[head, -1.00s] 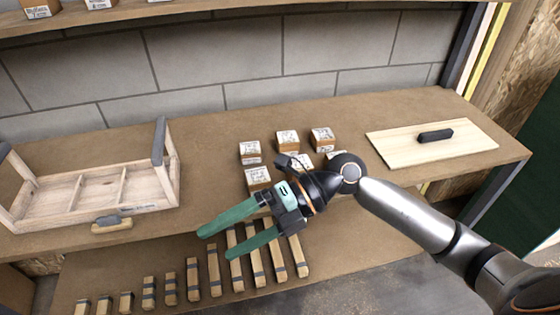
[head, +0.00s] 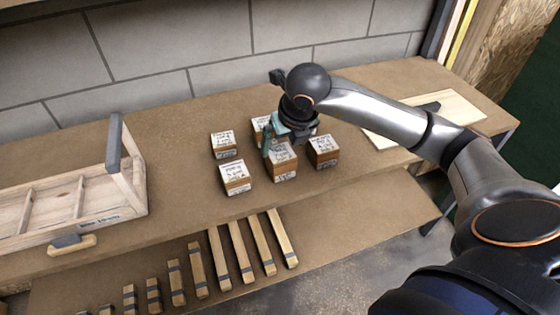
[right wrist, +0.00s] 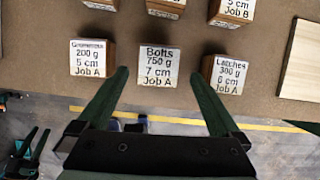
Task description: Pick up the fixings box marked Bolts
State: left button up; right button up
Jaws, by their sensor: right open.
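The Bolts box (right wrist: 157,66) is a small wooden block with a white label reading "Bolts 750 g 7 cm Job A". In the head view it is the middle box (head: 282,167) of the front row on the bench. My right gripper (head: 285,143) points down over it, open. In the right wrist view the green fingertips (right wrist: 158,74) are apart, one toward each side of the Bolts box. I cannot tell how far above it they are. In the head view the gripper partly hides the box's back. My left gripper is out of view.
Close neighbours are a Job A box (right wrist: 91,58), seemingly Grommets, on the left and the Latches box (right wrist: 228,74) on the right. More boxes (head: 223,144) stand behind. A wooden tote (head: 130,190) stands left, a board (head: 460,105) lies right. Wood strips lie on the lower shelf (head: 340,215).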

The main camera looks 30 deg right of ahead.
aim_at(281, 152)
jog(key=x, duration=0.5)
jog(key=shift+w+f, duration=0.1)
jog(key=shift+f, duration=0.25)
jog(key=shift+c, duration=0.2)
grip_shut()
jog(key=shift+r, duration=0.15)
dwell(0.4)
